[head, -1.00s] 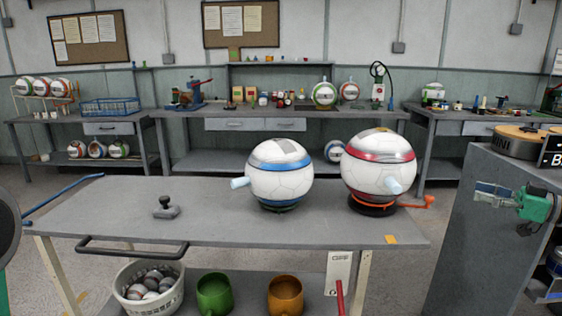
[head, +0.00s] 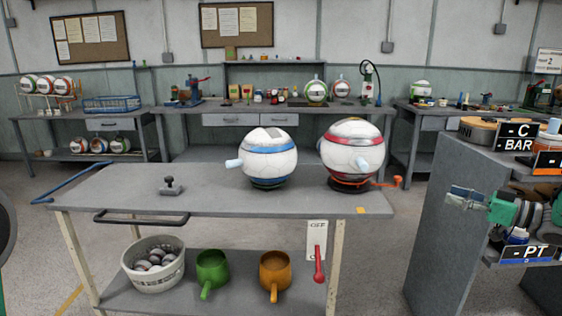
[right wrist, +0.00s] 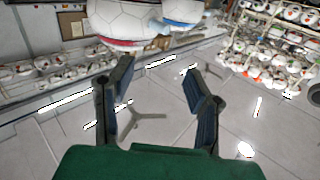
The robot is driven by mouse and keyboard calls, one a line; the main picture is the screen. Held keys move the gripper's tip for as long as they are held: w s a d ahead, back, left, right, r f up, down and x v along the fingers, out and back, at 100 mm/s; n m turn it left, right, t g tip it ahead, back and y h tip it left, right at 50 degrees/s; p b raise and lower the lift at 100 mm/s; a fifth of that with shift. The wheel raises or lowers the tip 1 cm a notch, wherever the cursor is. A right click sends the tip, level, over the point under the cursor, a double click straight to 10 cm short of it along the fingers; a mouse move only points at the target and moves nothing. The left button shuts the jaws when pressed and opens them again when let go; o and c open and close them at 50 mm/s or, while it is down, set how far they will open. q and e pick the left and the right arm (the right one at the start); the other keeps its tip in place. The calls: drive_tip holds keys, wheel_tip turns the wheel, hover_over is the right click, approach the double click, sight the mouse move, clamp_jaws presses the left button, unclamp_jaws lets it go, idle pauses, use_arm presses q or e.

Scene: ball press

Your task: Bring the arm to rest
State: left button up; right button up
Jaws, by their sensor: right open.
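My right gripper (head: 467,197) is at the right side of the head view, in front of the grey cabinet. Its jaws are open and empty; in the right wrist view the two fingers (right wrist: 155,88) stand apart with only floor between them. On the grey table (head: 215,203) stand a ball with a blue band (head: 268,160) and a ball with a red band (head: 350,155), each with a pale blue peg on its side. The right gripper is apart from both balls. My left gripper does not show.
A small dark-knobbed tool (head: 172,186) lies on the table. Below are a white basket of balls (head: 152,280), a green mug (head: 212,270) and an orange mug (head: 274,270). A red lever (head: 319,264) hangs at the table's front. The grey cabinet (head: 432,225) stands to the right.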

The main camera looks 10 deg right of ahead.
drive_tip(key=a+f+m+g+h+p, duration=0.15)
drive_tip(key=a+f+m+h, duration=0.4)
drive_tip(key=a+f, duration=0.95)
drive_tip(key=s+a+f+g+h, duration=0.2)
drive_tip(key=s+a+f+g, duration=0.1)
drive_tip(key=s+a+f, duration=0.4)
drive_tip(key=s+a+f+g+h, duration=0.1)
drive_tip(key=s+a+f+g, duration=0.1)
drive_tip(key=s, duration=0.7)
drive_tip(key=s+a+f+g+h, duration=0.1)
drive_tip(key=s+a+f+g, duration=0.2)
drive_tip(key=s, duration=0.7)
drive_tip(key=s+a+f+g+h, duration=0.1)
drive_tip(key=s+a+f+g, duration=0.1)
drive_tip(key=s, duration=0.8)
drive_tip(key=f+g, duration=0.1)
drive_tip(key=g, duration=0.1)
drive_tip(key=shift+s+a+f+g+p, duration=0.25)
drive_tip(key=shift+f+g+p, duration=0.1)
